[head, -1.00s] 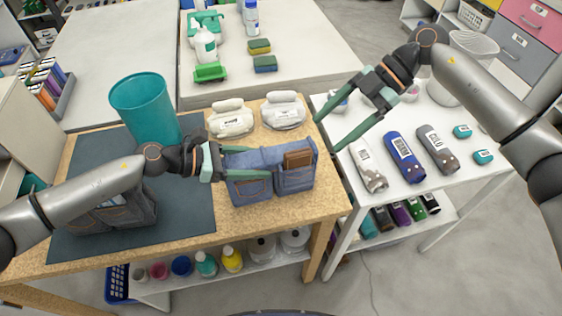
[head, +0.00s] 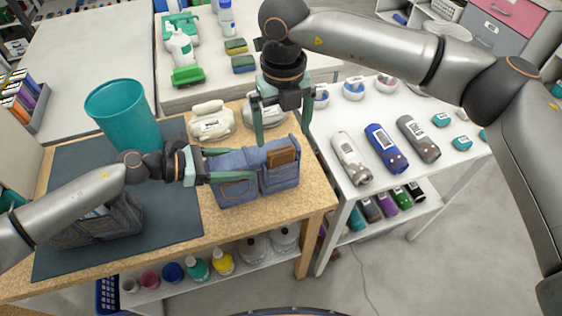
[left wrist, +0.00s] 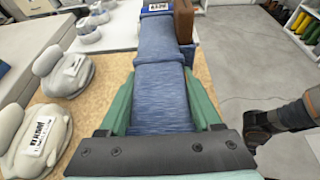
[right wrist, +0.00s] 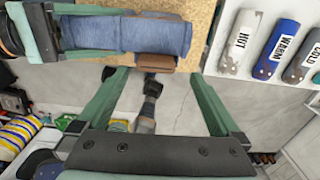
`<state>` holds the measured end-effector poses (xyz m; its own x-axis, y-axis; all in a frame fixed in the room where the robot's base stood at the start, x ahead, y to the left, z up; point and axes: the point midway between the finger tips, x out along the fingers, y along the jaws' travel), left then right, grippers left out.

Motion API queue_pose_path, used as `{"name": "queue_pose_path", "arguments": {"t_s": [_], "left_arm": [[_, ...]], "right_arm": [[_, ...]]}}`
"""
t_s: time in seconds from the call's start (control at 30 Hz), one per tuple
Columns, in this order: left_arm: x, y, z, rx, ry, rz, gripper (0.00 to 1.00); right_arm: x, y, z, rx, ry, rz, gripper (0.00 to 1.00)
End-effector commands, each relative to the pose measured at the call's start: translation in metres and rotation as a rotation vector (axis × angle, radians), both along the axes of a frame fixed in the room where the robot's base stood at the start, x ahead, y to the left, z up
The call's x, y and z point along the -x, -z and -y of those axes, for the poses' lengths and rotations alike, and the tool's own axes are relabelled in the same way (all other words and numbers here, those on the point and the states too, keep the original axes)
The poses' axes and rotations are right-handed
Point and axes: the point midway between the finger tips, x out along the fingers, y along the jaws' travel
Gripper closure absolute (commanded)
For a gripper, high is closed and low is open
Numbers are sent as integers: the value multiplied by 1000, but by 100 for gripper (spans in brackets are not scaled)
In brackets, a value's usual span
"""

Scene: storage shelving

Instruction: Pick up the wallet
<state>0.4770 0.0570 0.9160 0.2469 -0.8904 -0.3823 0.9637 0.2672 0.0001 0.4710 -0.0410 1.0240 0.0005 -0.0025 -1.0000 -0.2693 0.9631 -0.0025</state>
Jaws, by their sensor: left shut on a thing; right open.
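A brown wallet (head: 281,156) sticks up out of the right pocket of a blue denim bag (head: 235,190) near the front right of the wooden table. The wallet also shows in the left wrist view (left wrist: 183,22) and in the right wrist view (right wrist: 155,63). My left gripper (head: 238,163) is shut on the denim bag's left part. The denim lies between its fingers in the left wrist view. My right gripper (head: 282,138) is open and points down above the wallet, one finger to each side. Nothing is between its fingertips.
A teal bin (head: 123,115) and another denim bag (head: 100,222) stand on the wooden table (head: 190,245). A white table (head: 345,195) with labelled bottles (head: 385,148) is at the right.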

Motion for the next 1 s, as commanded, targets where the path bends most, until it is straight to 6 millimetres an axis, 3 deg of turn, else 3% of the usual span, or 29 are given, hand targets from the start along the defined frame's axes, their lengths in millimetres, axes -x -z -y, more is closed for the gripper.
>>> {"name": "queue_pose_path", "arguments": {"t_s": [0.27,0.53,0.8,1.0], "left_arm": [[0,0,0,-1,0,-1,100],[0,0,0,-1,0,0,100],[0,0,0,-1,0,0,100],[0,0,0,-1,0,0,100]], "right_arm": [[2,19,-1,-1,1,-1,0],[6,57,-4,-1,2,-3,0],[5,62,-5,-3,2,0,0],[5,62,-5,-3,2,0,22]]}}
